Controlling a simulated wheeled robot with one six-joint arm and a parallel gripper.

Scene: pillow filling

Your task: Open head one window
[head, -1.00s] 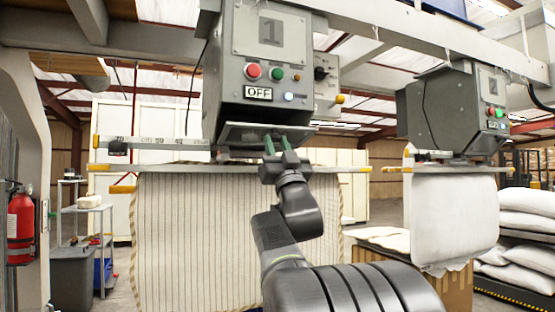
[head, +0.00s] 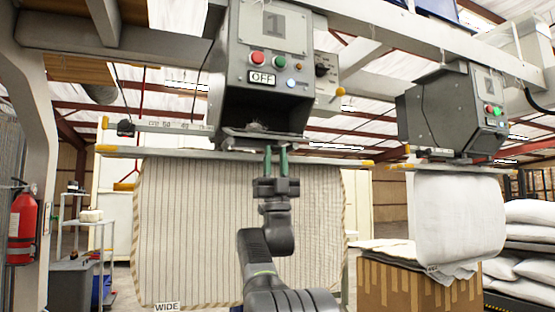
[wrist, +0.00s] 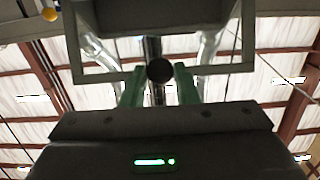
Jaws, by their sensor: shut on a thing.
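Head one (head: 225,100) is a grey box marked 1, with an OFF sign and a dark opening low on its front. Its window (head: 300,139) juts out from the bottom of that opening, seen nearly edge-on in the head view. In the wrist view the window frame (wrist: 248,45) shows from below, with roof and pipes visible through it. A dark round knob (wrist: 160,70) sits at its near edge. My gripper (head: 276,150) is below the window with its green fingers upright. In the wrist view its fingers (wrist: 159,85) are shut on the knob.
A striped pillow cover (head: 190,230) hangs under head one, behind my arm. Head two (head: 450,115) with a white cover (head: 455,215) stands to the right, above a cardboard box (head: 400,290). A yellow-tipped lever (head: 340,91) sticks out at head one's right.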

